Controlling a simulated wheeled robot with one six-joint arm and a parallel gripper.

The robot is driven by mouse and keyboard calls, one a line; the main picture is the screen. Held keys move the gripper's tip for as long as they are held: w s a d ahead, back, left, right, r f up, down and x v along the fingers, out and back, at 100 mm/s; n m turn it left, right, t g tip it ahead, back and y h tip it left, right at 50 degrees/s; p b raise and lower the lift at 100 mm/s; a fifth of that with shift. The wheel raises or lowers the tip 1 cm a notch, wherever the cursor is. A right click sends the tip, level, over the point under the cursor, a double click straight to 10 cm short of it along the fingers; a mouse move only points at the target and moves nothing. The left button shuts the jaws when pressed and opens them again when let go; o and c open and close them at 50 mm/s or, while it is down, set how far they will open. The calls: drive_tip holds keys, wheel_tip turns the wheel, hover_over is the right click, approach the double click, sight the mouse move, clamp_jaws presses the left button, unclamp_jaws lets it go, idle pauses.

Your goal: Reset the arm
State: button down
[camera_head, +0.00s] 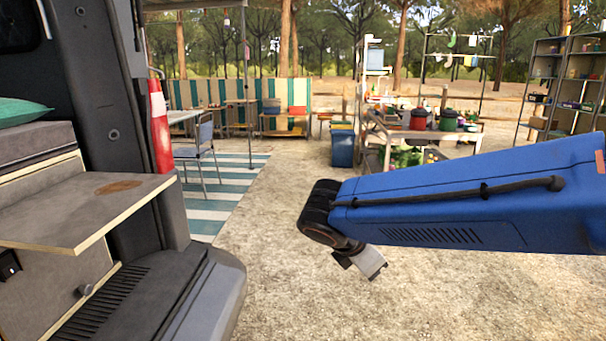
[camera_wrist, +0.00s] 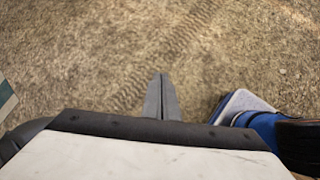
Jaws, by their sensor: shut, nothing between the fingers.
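My blue arm reaches in from the right side of the head view, with its dark wrist bent down at the left end. In the head view my gripper (camera_head: 377,273) hangs below the wrist over bare sandy ground, well apart from the van. In the wrist view my gripper (camera_wrist: 162,84) has its two dark fingers together with nothing between them. Only ground with tyre tracks shows beyond the fingertips.
The van's wooden fold-out shelf (camera_head: 75,205) and dark bumper (camera_head: 205,290) stand at the left. A striped mat (camera_head: 215,205) lies behind, with a chair (camera_head: 200,150) on it. A table with pots (camera_head: 445,135) stands farther back. Open sand lies around my gripper.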

drive_tip(key=s+d+f+m+y, duration=0.2)
drive_tip(key=s+d+m, duration=0.5)
drive_tip(key=s+m, duration=0.2)
drive_tip(key=s+d+f+m+y, duration=0.2)
drive_tip(key=s+d+m, duration=0.4)
drive_tip(key=m, duration=0.8)
drive_tip(key=shift+s+d+f+y, duration=0.35)
drive_tip(key=shift+s+y, duration=0.35)
drive_tip(key=shift+s, duration=0.95)
